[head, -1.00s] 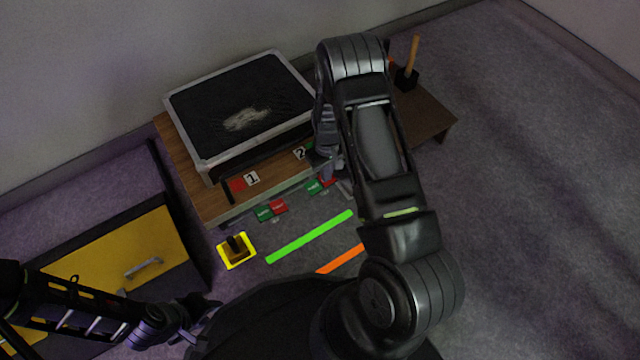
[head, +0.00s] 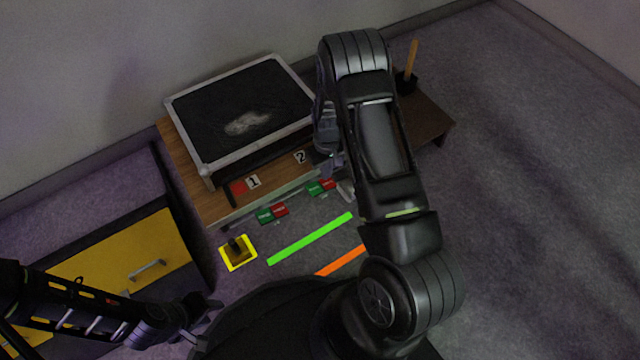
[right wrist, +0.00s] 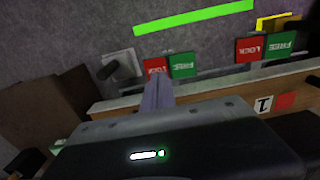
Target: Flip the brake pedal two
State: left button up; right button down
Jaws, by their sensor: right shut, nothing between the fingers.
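The signs by the number 2 label (head: 300,157) are a green FREE sign (head: 314,188) and a red LOCK sign (head: 328,184), under the table's front edge. The right wrist view shows them upside down, red (right wrist: 155,66) and green (right wrist: 184,65). Beside the red sign is a grey plate with a black cylinder (right wrist: 122,68); I cannot tell if this is brake pedal two. My right gripper (head: 330,168) is shut and empty at the table edge near these signs; its fingers (right wrist: 158,88) point toward them. My left gripper (head: 208,312) is low left, away from the signs; its jaws are unclear.
A wooden table (head: 205,203) carries a black framed tray (head: 215,115). The number 1 label (head: 253,181) has a red patch beside it and its own signs (head: 271,213) below. A yellow-edged black pedestal (head: 238,252), green strip (head: 310,238) and orange strip (head: 340,260) lie in front. A yellow cabinet (head: 120,255) stands left.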

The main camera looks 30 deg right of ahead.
aim_at(326, 184)
jog(key=shift+r+p, duration=1)
jog(key=shift+r, duration=0.7)
